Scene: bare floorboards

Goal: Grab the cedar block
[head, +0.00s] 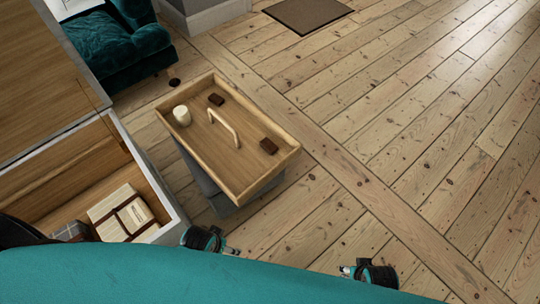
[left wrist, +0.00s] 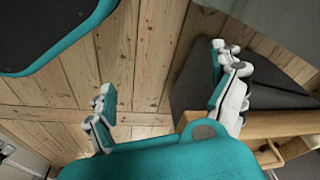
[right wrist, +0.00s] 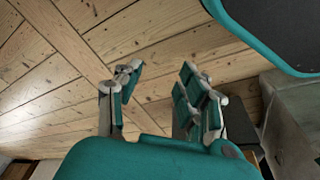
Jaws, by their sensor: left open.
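Two small dark brown blocks lie in a wooden tray (head: 283,178): one near its back edge (head: 216,99), one near its right side (head: 268,146). Either could be the cedar block; I cannot tell which. My left gripper (left wrist: 165,80) is open and empty, its fingers spread over the floor beside the tray's grey support. In the head view it is low, just in front of the tray. My right gripper (right wrist: 160,78) is open and empty over bare floorboards. It also shows in the head view (head: 368,272), right of the tray and apart from it.
A pale candle (head: 182,115) and an arched handle (head: 224,127) are in the tray, which rests on a grey support (head: 240,204). An open chest (head: 152,184) holding books (head: 122,213) stands at left. A teal sofa (head: 112,47) is behind. The floor at right is clear.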

